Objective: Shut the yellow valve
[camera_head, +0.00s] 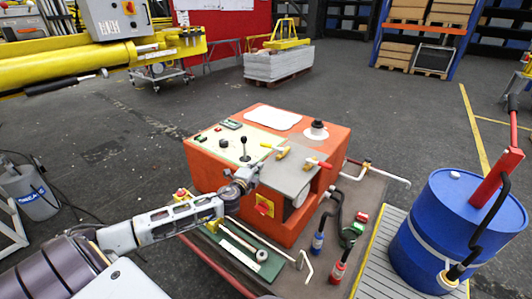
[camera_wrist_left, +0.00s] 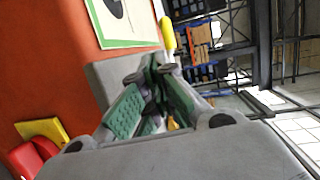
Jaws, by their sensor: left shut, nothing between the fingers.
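The yellow valve (camera_head: 277,151) has a small yellow handle and sits on the grey plate on top of the orange console. In the left wrist view a yellow handle (camera_wrist_left: 168,35) shows just beyond the fingertips, a little to the right. My left gripper (camera_head: 256,168) is shut and empty, close beside the near left side of the yellow valve. Its green finger pads (camera_wrist_left: 150,95) are together in the wrist view. I cannot tell whether the fingers touch the handle. My right gripper is not in view.
A blue barrel (camera_head: 436,235) stands at the right. Tools and bottles lie on the mat in front.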

